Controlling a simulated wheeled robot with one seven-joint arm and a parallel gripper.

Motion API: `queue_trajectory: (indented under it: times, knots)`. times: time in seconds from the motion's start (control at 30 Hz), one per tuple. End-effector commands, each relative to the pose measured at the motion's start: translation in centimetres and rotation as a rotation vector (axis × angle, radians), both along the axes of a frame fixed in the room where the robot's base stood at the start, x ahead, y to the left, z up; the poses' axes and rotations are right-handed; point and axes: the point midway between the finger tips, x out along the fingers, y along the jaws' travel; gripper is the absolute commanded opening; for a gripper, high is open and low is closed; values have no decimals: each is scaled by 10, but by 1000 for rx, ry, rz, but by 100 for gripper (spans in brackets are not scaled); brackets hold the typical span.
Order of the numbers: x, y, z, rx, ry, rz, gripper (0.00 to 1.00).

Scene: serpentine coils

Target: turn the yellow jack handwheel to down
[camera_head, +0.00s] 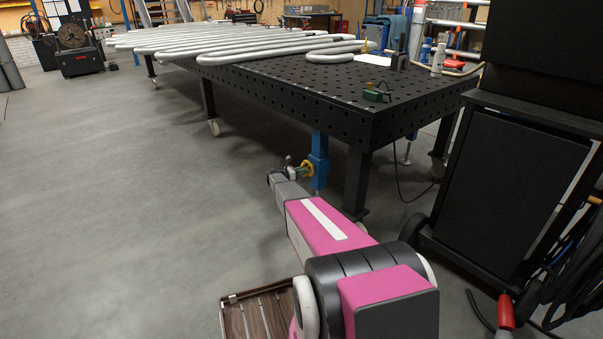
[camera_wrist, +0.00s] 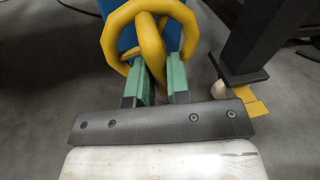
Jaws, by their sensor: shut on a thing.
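The yellow jack handwheel (camera_head: 307,168) is on the side of the blue jack post (camera_head: 319,150) under the black table's near end. In the wrist view the handwheel (camera_wrist: 112,32) is a thick yellow ring with spokes, in front of the blue post (camera_wrist: 122,28). My gripper (camera_wrist: 160,78) has green fingers on either side of a yellow part of the wheel and is shut on it. In the head view my gripper (camera_head: 291,171) reaches the wheel from the left, small and partly unclear. The wheel's lower part is hidden between the fingers.
The black perforated table (camera_head: 300,97) carries several grey coiled tubes (camera_head: 250,50). A black table leg (camera_head: 357,180) stands right of the post. A black cart (camera_head: 520,190) is at the right. The grey floor (camera_head: 130,200) on the left is clear.

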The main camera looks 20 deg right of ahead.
Motion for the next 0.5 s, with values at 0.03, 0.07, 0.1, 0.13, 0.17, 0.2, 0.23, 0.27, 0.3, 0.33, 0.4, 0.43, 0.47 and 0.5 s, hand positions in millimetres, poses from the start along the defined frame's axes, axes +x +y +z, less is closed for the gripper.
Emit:
queue_trajectory:
  times: [0.03, 0.07, 0.1, 0.13, 0.17, 0.2, 0.23, 0.27, 0.3, 0.33, 0.4, 0.43, 0.47, 0.5]
  knots:
    - [0, 1, -1, -13, 41, 0, 0]
    - [0, 1, -1, -24, 69, 0, 0]
    - [0, 1, -1, -37, 104, 0, 0]
    - [0, 1, -1, -47, 131, 1, 0]
    - [0, 1, -2, -56, 158, 0, 0]
    - [0, 1, -2, -69, 194, 1, 0]
    - [0, 1, -2, -79, 221, 0, 0]
    - [0, 1, -2, -89, 247, 0, 0]
    - [0, 1, -2, -102, 283, 0, 0]
    - [-1, 1, -2, -111, 310, 0, 0]
    - [-1, 1, -2, -134, 372, 0, 0]
    - [-1, 1, -2, -144, 399, 1, 0]
    - [-1, 1, -3, -154, 426, 1, 0]
    - [-1, 1, -3, -165, 462, 1, 0]
